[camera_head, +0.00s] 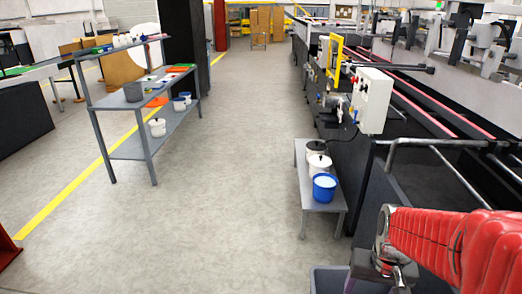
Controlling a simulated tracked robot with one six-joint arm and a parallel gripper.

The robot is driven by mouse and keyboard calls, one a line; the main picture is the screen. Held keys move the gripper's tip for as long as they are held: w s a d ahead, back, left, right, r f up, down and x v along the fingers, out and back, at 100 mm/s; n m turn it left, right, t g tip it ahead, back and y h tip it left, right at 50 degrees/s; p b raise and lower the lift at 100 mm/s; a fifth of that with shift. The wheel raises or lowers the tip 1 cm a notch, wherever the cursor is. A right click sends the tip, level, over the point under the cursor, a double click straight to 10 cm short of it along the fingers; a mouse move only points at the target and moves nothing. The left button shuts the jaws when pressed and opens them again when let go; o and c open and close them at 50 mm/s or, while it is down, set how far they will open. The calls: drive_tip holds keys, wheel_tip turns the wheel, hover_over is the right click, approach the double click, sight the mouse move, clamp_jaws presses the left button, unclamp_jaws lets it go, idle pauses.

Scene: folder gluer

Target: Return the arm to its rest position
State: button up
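My arm, in a ribbed red cover, comes in from the lower right edge of the head camera view. It ends in a bare metal joint, with a dark part of my gripper (383,268) below it near the bottom edge. The fingertips cannot be made out, so I cannot tell whether the gripper is open or shut or holds anything. The arm end is at the near right, in front of the machine's near end and to the right of a low grey bench (325,198).
The bench carries a blue bucket (324,188) and other pots beside the long machine (360,140). A grey bin (328,281) is at the bottom edge, close to my gripper. A shelf rack (150,145) stands at left. The floor (230,180) between is clear.

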drive_tip(key=s+a+r+n+t, duration=0.3)
drive_tip(key=s+a+r, duration=0.3)
drive_tip(key=a+r, duration=0.4)
wheel_tip(320, 180, up, 4)
drive_tip(key=shift+s+f+t, duration=0.2)
drive_tip(key=shift+s+t, duration=0.2)
drive_tip(key=shift+t, duration=0.5)
drive_tip(key=shift+c, duration=0.2)
